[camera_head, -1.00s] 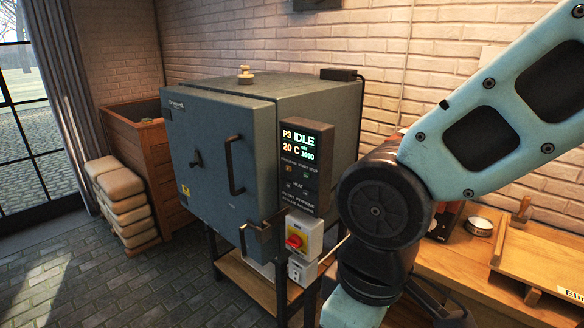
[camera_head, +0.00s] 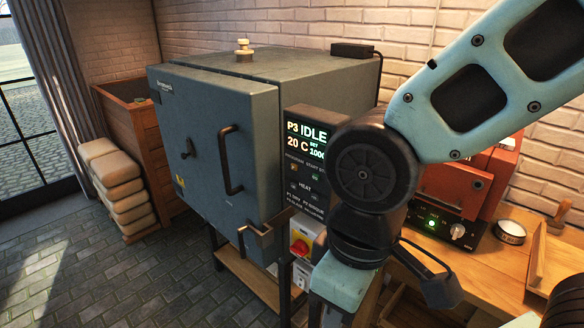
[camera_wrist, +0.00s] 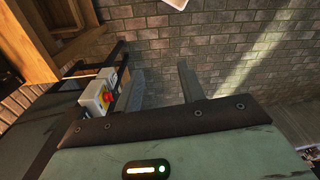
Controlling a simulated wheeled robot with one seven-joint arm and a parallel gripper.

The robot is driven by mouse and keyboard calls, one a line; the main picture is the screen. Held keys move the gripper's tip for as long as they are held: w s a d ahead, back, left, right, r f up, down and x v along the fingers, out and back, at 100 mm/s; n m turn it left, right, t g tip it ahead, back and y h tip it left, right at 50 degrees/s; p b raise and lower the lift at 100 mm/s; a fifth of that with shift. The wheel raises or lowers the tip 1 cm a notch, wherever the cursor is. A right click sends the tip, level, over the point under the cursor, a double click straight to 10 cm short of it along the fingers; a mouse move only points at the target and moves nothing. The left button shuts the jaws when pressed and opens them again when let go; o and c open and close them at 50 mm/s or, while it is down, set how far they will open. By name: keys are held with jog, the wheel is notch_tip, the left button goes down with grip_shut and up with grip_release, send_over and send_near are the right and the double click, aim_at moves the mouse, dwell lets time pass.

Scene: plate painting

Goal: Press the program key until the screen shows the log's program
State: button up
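The kiln's control panel (camera_head: 303,195) is on the right front of the grey kiln (camera_head: 225,140). Its screen (camera_head: 305,139) reads P3, IDLE, 20 C and a set value of about 1000, its right edge close to my arm. The small program key (camera_head: 293,167) is below the screen, under the PROGRAM label; another key is to its right. My arm stands in front of the panel's right side. My gripper (camera_wrist: 161,72) shows in the wrist view with two fingers apart and nothing between them. I cannot make out the log in these frames.
A red-knobbed switch box (camera_head: 303,243) hangs below the panel; it also shows in the wrist view (camera_wrist: 97,97). A red-orange device (camera_head: 468,185) with a green light and a round tin (camera_head: 510,232) stand on the wooden bench (camera_head: 495,275). Stacked sacks (camera_head: 122,190) are left.

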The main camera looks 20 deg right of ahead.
grip_shut()
dwell(1.8)
